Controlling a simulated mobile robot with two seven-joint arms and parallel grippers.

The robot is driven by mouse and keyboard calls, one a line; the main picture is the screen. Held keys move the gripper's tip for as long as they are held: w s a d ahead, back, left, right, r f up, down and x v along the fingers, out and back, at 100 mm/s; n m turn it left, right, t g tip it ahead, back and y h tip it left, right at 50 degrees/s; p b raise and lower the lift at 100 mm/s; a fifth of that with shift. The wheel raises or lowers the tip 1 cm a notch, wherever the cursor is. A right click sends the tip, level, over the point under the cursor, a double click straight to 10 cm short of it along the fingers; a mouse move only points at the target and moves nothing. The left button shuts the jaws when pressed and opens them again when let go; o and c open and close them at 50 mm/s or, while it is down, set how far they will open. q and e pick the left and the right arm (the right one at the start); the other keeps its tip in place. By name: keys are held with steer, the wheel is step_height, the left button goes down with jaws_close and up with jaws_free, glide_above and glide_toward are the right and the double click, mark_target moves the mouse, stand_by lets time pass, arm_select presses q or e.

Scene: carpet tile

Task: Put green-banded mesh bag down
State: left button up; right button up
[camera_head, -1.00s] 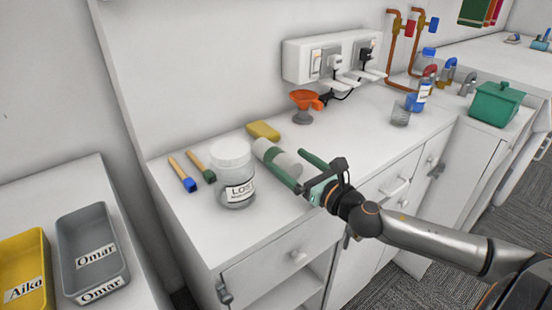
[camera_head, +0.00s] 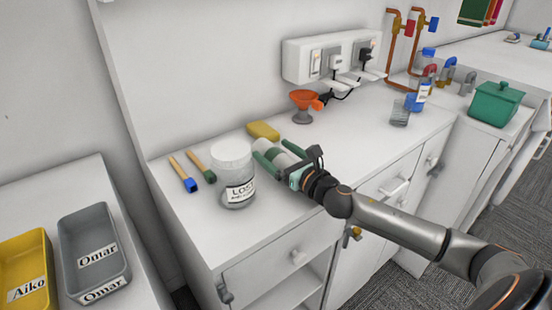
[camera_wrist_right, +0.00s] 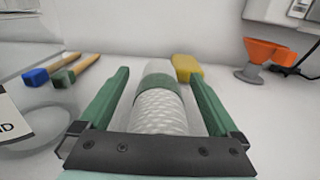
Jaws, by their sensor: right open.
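The green-banded mesh bag (camera_head: 270,148) is a pale, rolled bundle with a green band, lying on the white counter behind the clear jar. My right gripper (camera_head: 276,154) is open, with its green fingers on either side of the bag. In the right wrist view the bag (camera_wrist_right: 161,110) lies between the two fingers (camera_wrist_right: 158,95), with a visible gap on each side. Its near end is hidden by the gripper's dark base. My left gripper does not show in either view.
A clear jar (camera_head: 234,172) labelled "LOST" stands just left of the gripper. A yellow sponge (camera_head: 263,131) lies behind the bag. An orange funnel (camera_head: 304,100) stands farther back.

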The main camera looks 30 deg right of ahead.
jaws_close()
stand_by(0.8)
